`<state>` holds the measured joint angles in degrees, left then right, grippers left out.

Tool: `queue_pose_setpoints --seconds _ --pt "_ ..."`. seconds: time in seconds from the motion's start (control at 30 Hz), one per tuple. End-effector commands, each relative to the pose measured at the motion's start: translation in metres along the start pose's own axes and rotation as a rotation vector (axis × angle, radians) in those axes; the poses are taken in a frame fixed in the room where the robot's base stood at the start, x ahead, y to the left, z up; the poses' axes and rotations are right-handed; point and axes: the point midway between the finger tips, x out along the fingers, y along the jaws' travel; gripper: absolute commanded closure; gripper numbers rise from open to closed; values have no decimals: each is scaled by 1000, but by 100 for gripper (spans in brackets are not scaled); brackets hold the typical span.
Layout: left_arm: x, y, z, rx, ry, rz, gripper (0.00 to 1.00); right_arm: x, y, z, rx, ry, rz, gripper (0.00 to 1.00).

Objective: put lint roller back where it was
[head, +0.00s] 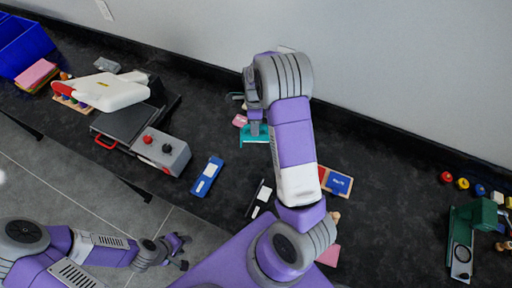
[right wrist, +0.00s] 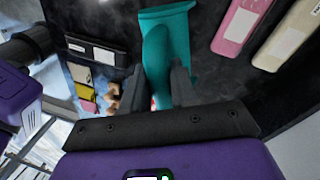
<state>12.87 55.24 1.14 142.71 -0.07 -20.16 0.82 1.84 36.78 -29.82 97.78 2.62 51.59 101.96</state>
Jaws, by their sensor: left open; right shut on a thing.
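My right gripper (head: 255,122) is shut on a teal thing (head: 262,139) with a rounded grip and a broad flat part. In the right wrist view the teal thing (right wrist: 178,22) runs between the two dark fingers. I cannot make out for sure that it is the lint roller, and no other lint roller is plain to see. It is over the back of the dark worktop; I cannot tell whether it touches the surface. My left gripper (head: 182,252) is open and empty at the lower left, off the worktop's front edge.
A white and grey machine (head: 115,92) stands on the left, with a control box (head: 162,150) beside it. A blue package (head: 207,176) and a black-and-white package (head: 259,199) lie in front. A pink item (head: 240,120) is close by the teal thing. A green tool (head: 470,228) stands far right.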

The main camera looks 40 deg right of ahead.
Motion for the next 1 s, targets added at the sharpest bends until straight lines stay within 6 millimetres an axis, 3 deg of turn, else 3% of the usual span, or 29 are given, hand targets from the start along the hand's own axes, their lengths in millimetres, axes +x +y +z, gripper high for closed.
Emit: queue_pose_setpoints --seconds 0.23,0.7,1.0 --pt "3 -1 0 0 0 0 57 45 -9 -2 26 -2 7 100" --pt "5 -2 0 0 0 0 57 94 -20 -2 22 -2 4 100" --pt "6 -2 0 0 0 0 57 96 -20 -1 20 -3 1 100"
